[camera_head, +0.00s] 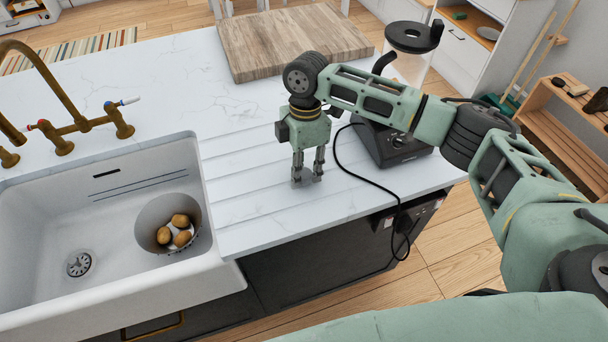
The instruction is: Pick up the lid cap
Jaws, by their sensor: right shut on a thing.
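My right gripper (307,172) points straight down over the grooved drainboard part of the white counter, to the right of the sink. Its fingers are shut on a small grey thing, the lid cap (307,180), at or just above the counter surface. The fingers cover much of it, and I cannot tell whether it touches the counter. The blender (384,141) stands behind and right of the gripper, with a black lid (414,36) on its clear jug. My left gripper is not in view.
A white sink (110,230) at left holds a bowl (151,213) with several potatoes (181,221). Brass taps (90,125) stand behind it. A wooden board (290,42) lies at the back. A black cord (352,174) hangs over the counter's front edge. The drainboard's left part is clear.

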